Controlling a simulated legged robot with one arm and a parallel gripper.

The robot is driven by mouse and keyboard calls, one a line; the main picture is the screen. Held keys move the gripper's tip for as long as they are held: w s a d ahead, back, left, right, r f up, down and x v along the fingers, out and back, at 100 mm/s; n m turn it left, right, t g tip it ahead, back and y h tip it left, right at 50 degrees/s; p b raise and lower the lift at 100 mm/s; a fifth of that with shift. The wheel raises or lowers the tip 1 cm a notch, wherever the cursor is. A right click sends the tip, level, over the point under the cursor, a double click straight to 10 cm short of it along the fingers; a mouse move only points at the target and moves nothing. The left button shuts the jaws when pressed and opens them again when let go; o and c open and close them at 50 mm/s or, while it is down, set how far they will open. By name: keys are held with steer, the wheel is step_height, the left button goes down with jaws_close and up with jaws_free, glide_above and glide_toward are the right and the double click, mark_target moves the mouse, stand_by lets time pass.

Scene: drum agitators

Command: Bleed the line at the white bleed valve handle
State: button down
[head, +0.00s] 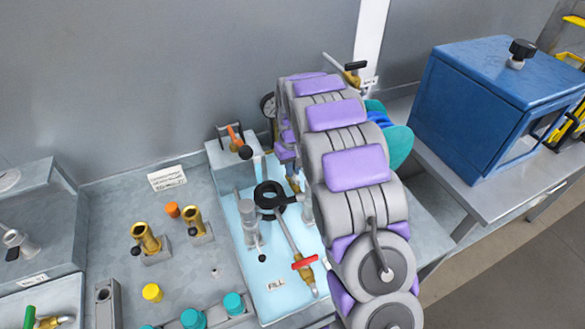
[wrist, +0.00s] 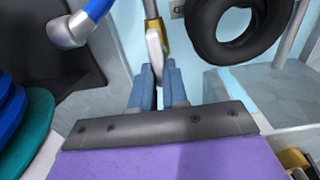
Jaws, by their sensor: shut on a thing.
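In the wrist view the white bleed valve handle (wrist: 155,48) stands up from a brass fitting (wrist: 163,36). My gripper (wrist: 157,72) has its two blue-grey fingers closed on the lower end of this handle, one on each side. In the head view my arm covers most of this spot. A bit of brass (head: 294,184) shows beside the arm, near the black ring (head: 270,188), but I cannot make out the handle there. The black ring also shows in the wrist view (wrist: 236,32), right of the fingers and apart from them.
A red-handled valve (head: 304,262) lies on the light-blue panel in front. An orange lever (head: 236,138) is behind left, and a gauge (head: 268,104) is behind the ring. A blue cabinet (head: 490,110) stands right. Brass fittings (head: 147,238) and teal caps (head: 193,318) are left.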

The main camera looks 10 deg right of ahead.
stand_by(0.4)
steer(key=m+p, duration=0.1)
steer(key=p, duration=0.1)
steer(key=m+p, duration=0.2)
steer(key=shift+d+r, duration=0.2)
steer(key=m+p, duration=0.1)
steer(key=m, duration=0.1)
steer(key=m+p, duration=0.1)
steer(key=m, duration=0.1)
steer(key=m+p, duration=0.2)
steer(key=shift+s+d, duration=0.1)
steer(key=shift+d, duration=0.2)
steer(key=m, duration=0.1)
steer(key=m+p, duration=0.1)
steer(key=m, duration=0.1)
steer(key=m+p, duration=0.1)
steer(key=shift+s+d+f, duration=0.15)
steer(key=shift+s+d, duration=0.05)
steer(key=shift+s, duration=0.05)
steer(key=shift+s+m+p, duration=0.15)
steer(key=shift+m+p, duration=0.4)
steer(key=shift+m, duration=1.85)
steer(key=c, duration=1.1)
jaws_free()
steer(key=shift+c, duration=0.2)
